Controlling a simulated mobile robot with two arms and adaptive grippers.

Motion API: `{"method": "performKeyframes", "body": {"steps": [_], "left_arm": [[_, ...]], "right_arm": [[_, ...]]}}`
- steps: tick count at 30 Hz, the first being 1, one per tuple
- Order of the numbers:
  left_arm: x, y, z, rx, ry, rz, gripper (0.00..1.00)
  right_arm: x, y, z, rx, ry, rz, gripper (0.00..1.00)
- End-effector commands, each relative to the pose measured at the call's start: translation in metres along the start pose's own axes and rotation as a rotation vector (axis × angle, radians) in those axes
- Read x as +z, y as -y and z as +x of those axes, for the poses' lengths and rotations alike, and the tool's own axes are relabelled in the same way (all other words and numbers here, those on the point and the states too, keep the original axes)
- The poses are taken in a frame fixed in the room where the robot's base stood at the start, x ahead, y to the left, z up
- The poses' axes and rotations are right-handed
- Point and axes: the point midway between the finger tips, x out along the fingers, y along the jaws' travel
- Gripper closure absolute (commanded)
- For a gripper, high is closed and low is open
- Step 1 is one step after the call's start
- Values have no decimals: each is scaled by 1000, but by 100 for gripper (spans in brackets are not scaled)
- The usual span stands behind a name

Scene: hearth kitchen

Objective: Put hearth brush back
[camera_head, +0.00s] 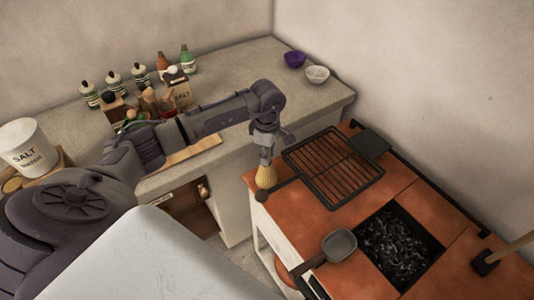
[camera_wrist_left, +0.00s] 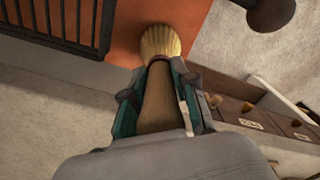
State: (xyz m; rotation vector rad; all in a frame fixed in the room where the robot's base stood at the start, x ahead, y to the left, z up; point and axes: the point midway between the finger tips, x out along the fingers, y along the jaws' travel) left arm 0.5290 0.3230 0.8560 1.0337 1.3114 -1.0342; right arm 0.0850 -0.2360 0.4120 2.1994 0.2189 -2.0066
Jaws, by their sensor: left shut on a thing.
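The hearth brush (camera_head: 265,177) has pale straw bristles and points downward over the left edge of the orange hearth top (camera_head: 300,205). My left gripper (camera_head: 264,160) is shut on its wooden handle. In the left wrist view the brush's bristles (camera_wrist_left: 159,42) stick out beyond the fingers, and the handle lies between the two jaws (camera_wrist_left: 163,85). The bristles overlap the orange surface in the picture; I cannot tell whether they touch it. My right gripper is not in view.
A grill rack (camera_head: 333,168) lies close right of the brush. A small pan (camera_head: 339,246) sits at the hearth's front edge, beside the coal bed (camera_head: 398,248). The stone counter (camera_head: 235,80) behind carries jars, bottles and two bowls. A dark round knob stands near the brush.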

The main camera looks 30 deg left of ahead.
Motion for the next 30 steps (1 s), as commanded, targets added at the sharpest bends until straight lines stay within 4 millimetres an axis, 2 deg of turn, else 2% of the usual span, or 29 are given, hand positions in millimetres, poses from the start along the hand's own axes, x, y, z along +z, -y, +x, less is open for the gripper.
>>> {"method": "performKeyframes", "body": {"steps": [2, 3, 7, 8, 16, 19, 20, 23, 30], "left_arm": [[0, 0, 4, 1, 0, 0, 100], [0, 0, 4, 0, 0, 0, 71], [0, 0, 3, 0, 0, 0, 49], [0, 0, 3, 0, 0, 0, 47], [0, 0, 2, 0, 0, 0, 47], [0, 0, -4, 0, 0, 0, 47], [0, -1, -5, 2, 0, 0, 47], [-1, -2, -21, 6, 0, 0, 47], [0, -2, -73, 6, 0, 0, 47]], "right_arm": [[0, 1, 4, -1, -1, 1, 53], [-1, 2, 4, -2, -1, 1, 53], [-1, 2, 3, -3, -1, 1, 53], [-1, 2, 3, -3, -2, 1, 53], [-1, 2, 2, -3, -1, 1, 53], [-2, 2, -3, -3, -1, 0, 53], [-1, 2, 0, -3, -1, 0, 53], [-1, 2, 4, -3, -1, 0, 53], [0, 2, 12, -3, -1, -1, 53]]}}
